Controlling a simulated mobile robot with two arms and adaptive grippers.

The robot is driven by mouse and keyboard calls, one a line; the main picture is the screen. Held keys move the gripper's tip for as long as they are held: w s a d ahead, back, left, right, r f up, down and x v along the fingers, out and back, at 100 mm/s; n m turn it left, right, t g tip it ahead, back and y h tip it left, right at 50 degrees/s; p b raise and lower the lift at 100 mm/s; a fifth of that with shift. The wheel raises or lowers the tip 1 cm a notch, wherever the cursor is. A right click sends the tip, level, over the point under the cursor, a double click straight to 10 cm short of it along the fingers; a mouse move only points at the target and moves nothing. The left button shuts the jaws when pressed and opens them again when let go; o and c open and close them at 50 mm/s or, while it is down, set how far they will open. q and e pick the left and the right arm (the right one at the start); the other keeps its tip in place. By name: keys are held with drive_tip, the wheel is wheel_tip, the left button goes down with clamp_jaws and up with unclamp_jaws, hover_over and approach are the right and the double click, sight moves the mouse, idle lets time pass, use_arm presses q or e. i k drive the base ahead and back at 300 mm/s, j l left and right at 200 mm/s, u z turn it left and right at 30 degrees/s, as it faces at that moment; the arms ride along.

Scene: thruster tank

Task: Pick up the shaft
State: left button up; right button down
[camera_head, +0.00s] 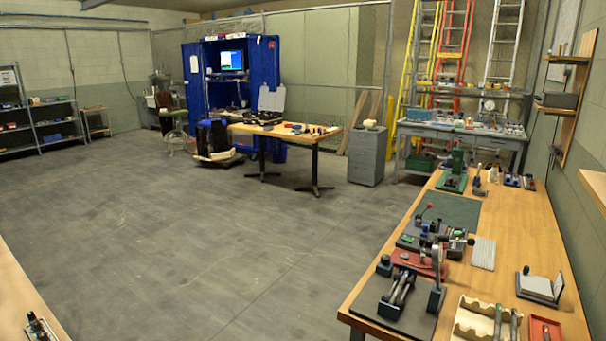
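Neither of my grippers shows in the head view. Several shaft-like parts lie on the wooden workbench (541,245) at the right. I cannot tell which of these is the shaft.
The bench also holds a red fixture (417,264), a green mat (450,207), a red tray (544,329) and an open notebook-like item (540,287). Another wooden table (18,297) is at the lower left. The grey floor (200,230) between is clear.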

sight(395, 295)
drive_tip(key=i+l+z, duration=0.15)
drive_tip(key=i+z, duration=0.15)
drive_tip(key=i, duration=0.15)
drive_tip(key=i+l+z, duration=0.1)
drive_tip(key=i+z, duration=0.2)
drive_tip(key=i, duration=0.2)
